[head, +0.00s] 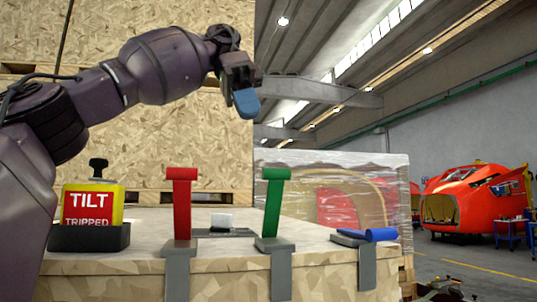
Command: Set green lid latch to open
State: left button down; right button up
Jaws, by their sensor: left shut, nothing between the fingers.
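The green latch (273,205) stands upright on its grey bracket (277,245) at the front edge of the wooden crate (320,275). A red latch (180,205) stands upright to its left on a similar bracket. A blue latch (379,235) to the right lies down nearly flat. My left gripper (246,105) hangs above and slightly left of the green latch, well clear of it. Its blue fingertips are shut with nothing between them. My right gripper is outside the view.
A yellow and red device reading TILT TRIPPED (92,205) sits in a dark tray on the crate's left. A small white block (221,222) on a grey base lies behind the latches. A tall wooden crate wall (160,150) rises behind. Red nosecones stand farther right.

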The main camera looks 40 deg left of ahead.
pick_arm(q)
send_near(283, 187)
jog(key=w+f, duration=0.1)
jog(key=w, duration=0.2)
jog(key=s+f+b, duration=0.1)
jog(key=s+d+f+b, duration=0.1)
jog(key=shift+s+d+f, duration=0.1)
jog(key=shift+s+f, duration=0.1)
jog(key=shift+f, duration=0.2)
jog(key=shift+d+f+b, duration=0.1)
jog(key=shift+b, duration=0.25)
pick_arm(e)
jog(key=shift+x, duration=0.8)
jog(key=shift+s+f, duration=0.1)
